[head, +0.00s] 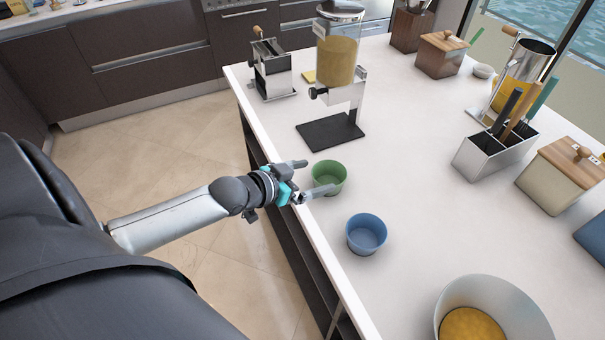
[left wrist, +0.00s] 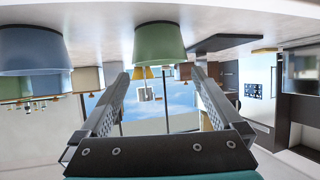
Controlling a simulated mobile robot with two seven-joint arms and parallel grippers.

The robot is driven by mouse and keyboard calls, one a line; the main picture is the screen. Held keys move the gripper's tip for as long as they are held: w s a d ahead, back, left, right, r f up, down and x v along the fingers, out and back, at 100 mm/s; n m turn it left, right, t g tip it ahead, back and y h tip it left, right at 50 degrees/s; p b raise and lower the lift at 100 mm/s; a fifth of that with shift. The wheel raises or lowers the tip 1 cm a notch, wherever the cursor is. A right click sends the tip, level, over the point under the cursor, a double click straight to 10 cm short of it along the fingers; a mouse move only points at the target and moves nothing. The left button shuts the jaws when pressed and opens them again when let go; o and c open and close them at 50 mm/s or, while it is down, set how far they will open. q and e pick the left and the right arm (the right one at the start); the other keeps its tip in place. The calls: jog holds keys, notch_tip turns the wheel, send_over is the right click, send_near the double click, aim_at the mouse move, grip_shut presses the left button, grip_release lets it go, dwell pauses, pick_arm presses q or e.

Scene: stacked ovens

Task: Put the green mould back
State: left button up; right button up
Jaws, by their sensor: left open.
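The green mould (head: 329,178) stands upright on the white counter near its left edge. It also shows in the left wrist view (left wrist: 160,45), where the picture is upside down. My left gripper (head: 317,176) is open and empty beside the mould, its fingers pointing towards it. In the left wrist view the mould is centred ahead of the open fingers (left wrist: 159,76). I cannot tell whether the fingertips reach around its sides or touch it. My right gripper is out of view.
A blue mould (head: 366,236) stands just nearer on the white counter (head: 420,190). A dispenser with a black base (head: 330,131) stands behind the green mould. A large bowl (head: 490,305) is at the front right, and a utensil holder (head: 495,150) is further right. The counter's middle is clear.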

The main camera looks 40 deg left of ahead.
pick_arm(q)
jog(key=shift+v, duration=1.35)
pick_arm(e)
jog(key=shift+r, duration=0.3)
